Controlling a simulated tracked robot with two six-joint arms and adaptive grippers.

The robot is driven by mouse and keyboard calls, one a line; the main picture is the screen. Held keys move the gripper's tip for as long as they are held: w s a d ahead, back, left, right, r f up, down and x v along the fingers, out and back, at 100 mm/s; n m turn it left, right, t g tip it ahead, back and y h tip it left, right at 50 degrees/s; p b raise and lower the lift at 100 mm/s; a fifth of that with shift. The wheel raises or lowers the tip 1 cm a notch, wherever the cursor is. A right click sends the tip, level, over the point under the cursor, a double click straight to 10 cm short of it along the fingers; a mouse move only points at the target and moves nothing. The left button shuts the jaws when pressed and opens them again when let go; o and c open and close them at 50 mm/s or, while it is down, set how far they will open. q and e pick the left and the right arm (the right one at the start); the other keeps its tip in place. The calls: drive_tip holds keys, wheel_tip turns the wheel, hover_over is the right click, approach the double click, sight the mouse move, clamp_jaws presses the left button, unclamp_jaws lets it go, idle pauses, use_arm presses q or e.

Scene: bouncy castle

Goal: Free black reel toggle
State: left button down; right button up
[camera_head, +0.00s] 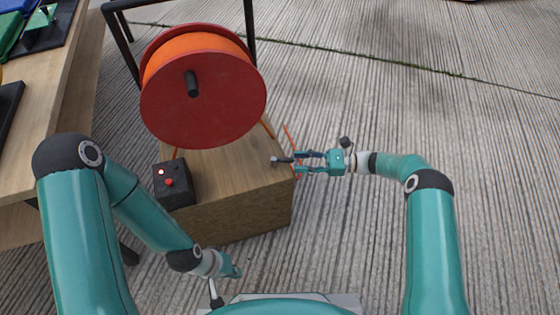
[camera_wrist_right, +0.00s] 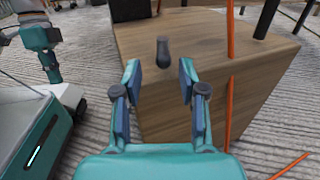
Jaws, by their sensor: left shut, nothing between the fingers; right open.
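A small black toggle (camera_head: 280,160) sticks out at the right part of the wooden box (camera_head: 238,160) under the reel. In the right wrist view the toggle (camera_wrist_right: 162,50) stands on the wood, just beyond and between my fingertips. My right gripper (camera_head: 297,162) is open around the line to the toggle, its fingers (camera_wrist_right: 161,80) apart with nothing between them; I cannot tell if they touch it. My left gripper (camera_head: 234,270) is shut and empty, low in front of the box. The red reel (camera_head: 205,100) holds orange cord (camera_head: 193,40).
A black box with a red button and a small light (camera_head: 172,185) sits at the box's left front. An orange cord (camera_wrist_right: 231,70) runs down close to my right finger. A wooden table (camera_head: 50,110) stands at left. Open ribbed floor (camera_head: 400,110) lies to the right.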

sight(284, 160)
drive_tip(key=shift+w+a+b, duration=0.1)
drive_tip(key=shift+a+b, duration=0.2)
drive_tip(key=shift+a, duration=2.5)
